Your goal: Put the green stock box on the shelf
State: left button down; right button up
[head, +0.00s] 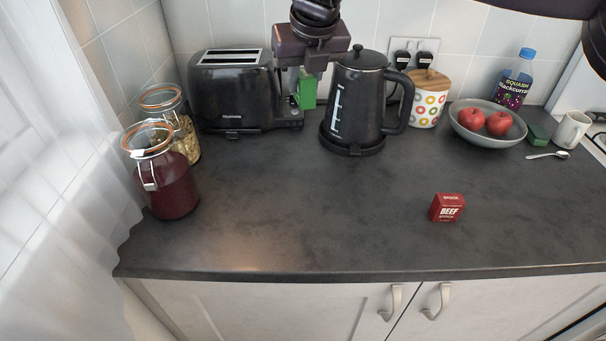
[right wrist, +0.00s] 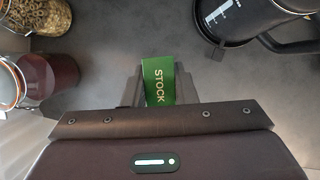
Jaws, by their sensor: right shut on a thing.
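The green stock box (head: 307,90) is upright in the gap between the toaster and the kettle in the head view. My right gripper (head: 297,84) reaches down from the top and is shut on the box. In the right wrist view the box (right wrist: 158,79), with STOCK lettered on it, sits between the two fingers of the right gripper (right wrist: 157,88). I cannot tell whether its lower end touches the counter. My left gripper is not in view. No shelf shows in either view.
The toaster (head: 232,92) and kettle (head: 356,100) stand close on either side. Two jars (head: 165,180) are at the left; a canister (head: 428,105), a bowl of apples (head: 487,140) and a mug (head: 572,131) at the right. A red beef box (head: 447,207) lies on the otherwise clear front counter (head: 300,220).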

jog(key=shift+w+a+r+n, duration=0.15)
jog(key=shift+a+n, duration=0.15)
jog(key=shift+n, duration=0.2)
jog(key=shift+y, duration=0.3)
notch_tip(320, 180, down, 20)
jog(key=shift+r, duration=0.15)
jog(key=o, duration=1)
